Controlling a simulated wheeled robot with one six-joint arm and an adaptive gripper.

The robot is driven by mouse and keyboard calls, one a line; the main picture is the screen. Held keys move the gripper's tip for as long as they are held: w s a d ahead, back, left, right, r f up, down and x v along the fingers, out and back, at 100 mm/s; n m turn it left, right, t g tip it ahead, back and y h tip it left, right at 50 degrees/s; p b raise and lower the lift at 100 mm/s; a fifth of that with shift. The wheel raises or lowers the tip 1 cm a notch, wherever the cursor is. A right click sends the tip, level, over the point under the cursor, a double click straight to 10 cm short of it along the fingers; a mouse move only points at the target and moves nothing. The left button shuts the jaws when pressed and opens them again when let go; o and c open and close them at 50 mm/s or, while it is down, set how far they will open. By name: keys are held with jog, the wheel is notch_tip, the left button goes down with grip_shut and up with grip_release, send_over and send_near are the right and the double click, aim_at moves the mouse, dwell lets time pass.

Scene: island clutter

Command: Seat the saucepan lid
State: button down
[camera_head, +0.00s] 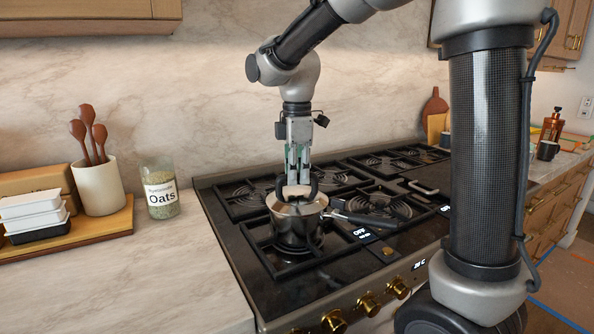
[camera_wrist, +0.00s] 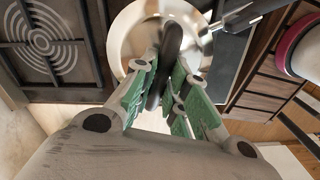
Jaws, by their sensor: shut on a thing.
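The steel saucepan (camera_head: 298,232) stands on the front left burner of the hob, its dark handle (camera_head: 362,219) reaching to the right. The lid (camera_head: 299,207) is at the pan's rim; I cannot tell whether it lies flush or sits slightly above. My gripper (camera_head: 298,178) points straight down over the pan and is shut on the lid's dark handle. The wrist view shows this black handle (camera_wrist: 171,44) between my green-padded fingers (camera_wrist: 163,88), with the pale, round lid (camera_wrist: 128,38) below. My fingers hide part of the lid.
The black gas hob (camera_head: 228,228) has raised grates around the pan. An oats jar (camera_head: 160,190), a utensil crock (camera_head: 98,187) and stacked containers (camera_head: 34,215) stand on the left. The counter between jar and hob is clear. A bottle (camera_head: 551,127) and a dark mug (camera_head: 547,150) stand far right.

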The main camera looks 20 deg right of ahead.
jog(key=shift+f, duration=0.1)
jog(key=c, duration=1.3)
grip_release()
jog(key=shift+c, duration=0.2)
